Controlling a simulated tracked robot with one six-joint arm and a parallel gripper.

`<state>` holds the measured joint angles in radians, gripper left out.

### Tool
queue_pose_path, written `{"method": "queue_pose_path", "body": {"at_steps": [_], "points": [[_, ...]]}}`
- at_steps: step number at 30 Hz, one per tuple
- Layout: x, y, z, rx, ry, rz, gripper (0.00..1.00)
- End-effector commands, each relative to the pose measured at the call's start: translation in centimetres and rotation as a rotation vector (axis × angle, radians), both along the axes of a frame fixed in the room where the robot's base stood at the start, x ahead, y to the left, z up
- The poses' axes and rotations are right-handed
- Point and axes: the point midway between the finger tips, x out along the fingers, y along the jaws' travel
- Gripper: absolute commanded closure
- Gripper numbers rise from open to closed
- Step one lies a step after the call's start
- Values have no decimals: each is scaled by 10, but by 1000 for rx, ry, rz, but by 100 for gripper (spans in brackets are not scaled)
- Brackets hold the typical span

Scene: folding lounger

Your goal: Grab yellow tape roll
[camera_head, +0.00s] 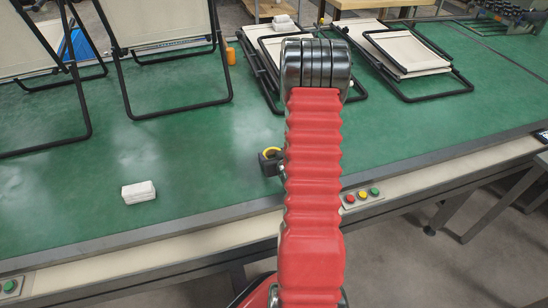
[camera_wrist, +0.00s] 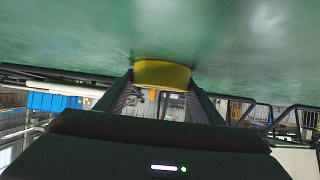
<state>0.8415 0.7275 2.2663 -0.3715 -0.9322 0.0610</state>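The yellow tape roll (camera_wrist: 162,74) sits between my two fingertips in the wrist view and fills the gap from side to side. My gripper (camera_wrist: 161,80) appears shut on it, one finger against each side. The roll's edge meets the green surface there, and I cannot tell whether it is lifted. In the head view a small part of the yellow roll (camera_head: 271,152) shows beside a dark fingertip of my gripper (camera_head: 268,164). My red arm hides the rest of both.
The green tabletop (camera_head: 190,170) is mostly clear around the gripper. A white block (camera_head: 139,192) lies to the left. Upright folding loungers (camera_head: 165,60) stand at back left; folded ones (camera_head: 408,55) lie at back right. An orange item (camera_head: 231,56) stands behind. Push buttons (camera_head: 362,195) line the front edge.

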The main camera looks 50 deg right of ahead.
Motion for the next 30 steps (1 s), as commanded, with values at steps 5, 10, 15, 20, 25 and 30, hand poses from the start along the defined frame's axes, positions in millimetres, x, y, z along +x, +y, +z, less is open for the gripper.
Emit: {"method": "queue_pose_path", "body": {"at_steps": [5,10,15,20,25,30], "points": [[0,0,0,0,0,0,52],[0,0,0,0,0,1,62],[0,0,0,0,0,1,62],[1,0,3,-1,-1,1,62],[1,0,14,-2,-2,1,62],[1,0,34,-3,-3,1,62]]}}
